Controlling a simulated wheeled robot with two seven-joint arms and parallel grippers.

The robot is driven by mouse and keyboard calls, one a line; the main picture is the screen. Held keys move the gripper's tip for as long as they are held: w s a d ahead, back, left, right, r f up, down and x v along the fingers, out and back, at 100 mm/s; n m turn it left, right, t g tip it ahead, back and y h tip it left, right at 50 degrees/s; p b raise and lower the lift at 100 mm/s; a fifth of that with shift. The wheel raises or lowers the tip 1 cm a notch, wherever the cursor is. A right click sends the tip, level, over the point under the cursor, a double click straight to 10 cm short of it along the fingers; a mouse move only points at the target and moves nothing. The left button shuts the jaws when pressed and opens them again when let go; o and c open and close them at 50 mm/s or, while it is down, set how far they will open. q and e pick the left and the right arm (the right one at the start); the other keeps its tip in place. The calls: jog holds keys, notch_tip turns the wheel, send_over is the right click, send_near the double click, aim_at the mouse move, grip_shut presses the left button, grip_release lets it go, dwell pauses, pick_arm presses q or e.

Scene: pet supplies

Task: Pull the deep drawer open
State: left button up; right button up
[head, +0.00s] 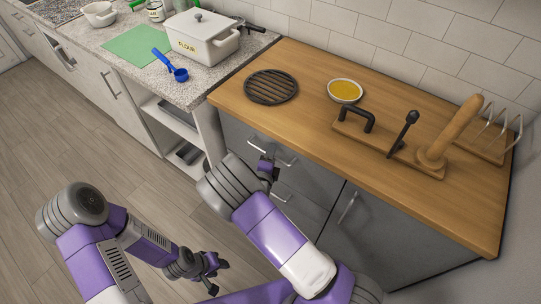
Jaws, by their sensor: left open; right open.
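The grey cabinet under the wooden counter has a drawer front with a silver bar handle (273,152) near the top. A second bar handle (282,193) sits lower, on what looks like the deep drawer (300,205). Both fronts look shut, but my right arm hides much of them. My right gripper (269,170) is open in front of the fronts, between the two handles in the picture; I cannot tell if it touches anything. My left gripper (215,272) is open and empty, low over the floor, apart from the cabinet.
A cabinet door with a slanted handle (348,207) is to the right. The wooden counter (310,120) carries a round black trivet (271,87), a yellow-filled bowl (345,91) and a wooden rack (390,145). Open shelves (185,125) are to the left. The floor (60,140) at left is clear.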

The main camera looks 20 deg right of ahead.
grip_shut()
dwell(0.3)
